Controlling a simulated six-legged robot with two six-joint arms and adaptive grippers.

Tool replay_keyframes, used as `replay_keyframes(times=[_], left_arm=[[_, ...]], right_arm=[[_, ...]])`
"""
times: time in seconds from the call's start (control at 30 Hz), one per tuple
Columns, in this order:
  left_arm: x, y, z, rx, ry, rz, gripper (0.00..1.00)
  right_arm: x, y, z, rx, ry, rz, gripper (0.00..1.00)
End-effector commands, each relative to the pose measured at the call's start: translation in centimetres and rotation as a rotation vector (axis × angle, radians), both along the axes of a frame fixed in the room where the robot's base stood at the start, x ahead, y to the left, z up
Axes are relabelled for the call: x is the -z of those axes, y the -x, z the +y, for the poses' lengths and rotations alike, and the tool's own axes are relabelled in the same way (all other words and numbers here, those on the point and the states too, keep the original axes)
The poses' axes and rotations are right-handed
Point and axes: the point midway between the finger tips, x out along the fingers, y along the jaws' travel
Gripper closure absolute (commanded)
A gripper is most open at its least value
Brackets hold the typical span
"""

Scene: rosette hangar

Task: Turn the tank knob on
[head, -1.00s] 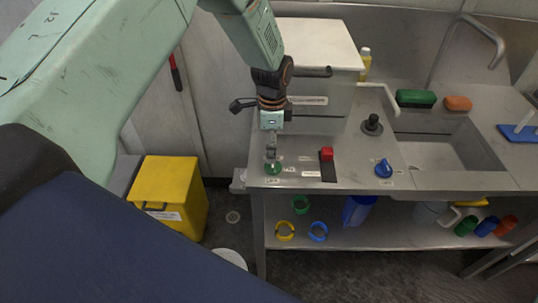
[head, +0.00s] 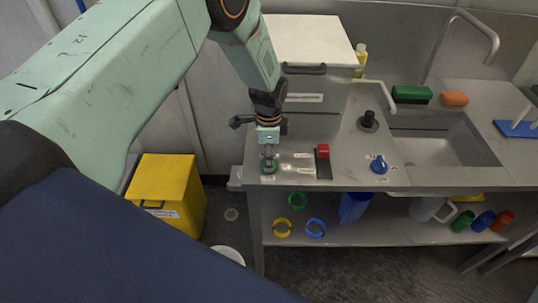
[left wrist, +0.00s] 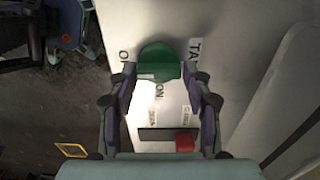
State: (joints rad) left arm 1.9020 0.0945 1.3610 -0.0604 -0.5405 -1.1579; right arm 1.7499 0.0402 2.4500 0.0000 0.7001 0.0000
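The green tank knob (head: 269,169) sits at the front left corner of the steel counter. In the left wrist view the knob (left wrist: 160,60) has a white mark at its left end. An "ON" label lies below it, a partly hidden label starting with "O" lies to its left, and one starting with "TA" lies to its right. My left gripper (head: 268,158) points down over the knob. Its fingers (left wrist: 159,72) are spread, one on each side of the knob; I cannot tell whether they touch it. My right gripper is in neither view.
A red switch (head: 322,151) and a blue knob (head: 379,165) stand right of the green knob. A white box (head: 310,45) is behind my gripper. A sink (head: 440,150) is at right. A yellow bin (head: 165,190) stands on the floor at left.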

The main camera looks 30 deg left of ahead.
Motion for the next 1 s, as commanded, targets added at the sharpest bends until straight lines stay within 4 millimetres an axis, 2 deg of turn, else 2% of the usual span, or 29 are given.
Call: replay_keyframes(times=[0.03,0.37,0.67,1.0], left_arm=[[0.00,0.00,0.00,0.000,0.000,0.000,0.57],[-0.07,-0.02,0.01,0.001,0.000,-0.001,0.84],[-0.09,-0.06,0.01,-0.046,-0.001,-0.002,0.85],[-0.10,-0.10,0.02,-0.288,-0.001,-0.002,0.85]], right_arm=[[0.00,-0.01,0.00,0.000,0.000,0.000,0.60],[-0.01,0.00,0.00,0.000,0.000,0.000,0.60],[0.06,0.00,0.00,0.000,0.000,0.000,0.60],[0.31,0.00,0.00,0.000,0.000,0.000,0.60]])
